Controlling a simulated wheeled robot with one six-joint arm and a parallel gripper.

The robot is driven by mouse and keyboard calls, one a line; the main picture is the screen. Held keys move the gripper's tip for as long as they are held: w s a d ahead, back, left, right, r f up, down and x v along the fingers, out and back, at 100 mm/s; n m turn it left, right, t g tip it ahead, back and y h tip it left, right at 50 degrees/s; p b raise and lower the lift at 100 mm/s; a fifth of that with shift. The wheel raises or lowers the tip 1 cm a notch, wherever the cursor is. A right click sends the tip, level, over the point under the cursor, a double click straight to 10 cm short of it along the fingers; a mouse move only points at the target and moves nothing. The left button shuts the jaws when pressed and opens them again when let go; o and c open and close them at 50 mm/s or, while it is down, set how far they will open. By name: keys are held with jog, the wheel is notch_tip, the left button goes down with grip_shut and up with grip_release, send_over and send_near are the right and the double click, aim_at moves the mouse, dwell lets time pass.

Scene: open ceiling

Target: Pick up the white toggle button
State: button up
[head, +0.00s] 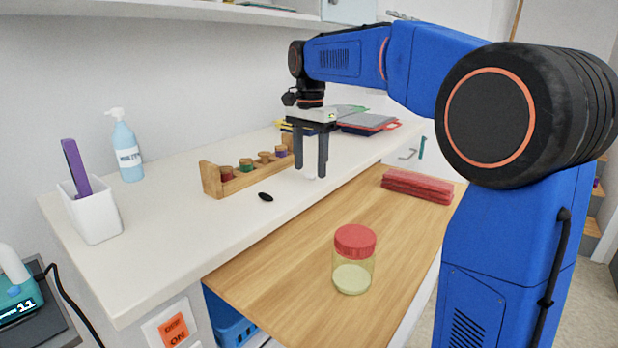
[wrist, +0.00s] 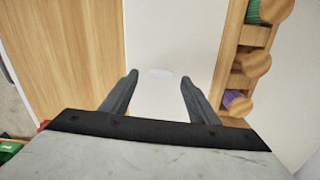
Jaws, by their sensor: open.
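The white toggle button (wrist: 159,73) shows in the wrist view as a small pale oval on the white counter, between and slightly beyond my fingertips. In the head view a small whitish shape, likely the button (head: 309,174), shows low between the fingers, hard to tell from the counter. My gripper (head: 311,170) points down over the counter with its fingers apart and nothing held. It also shows in the wrist view (wrist: 159,78), one finger on each side of the button. I cannot tell the exact height of the fingertips above the counter.
A wooden rack (head: 240,179) with colored spools stands close beside the gripper. A black oval object (head: 266,197) lies nearby on the counter. A red-lidded jar (head: 353,260) and red stacked item (head: 417,187) stand on the lower wooden surface. Trays (head: 366,122) lie behind.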

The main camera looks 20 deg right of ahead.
jog(key=shift+f, duration=0.65)
jog(key=c, duration=1.1)
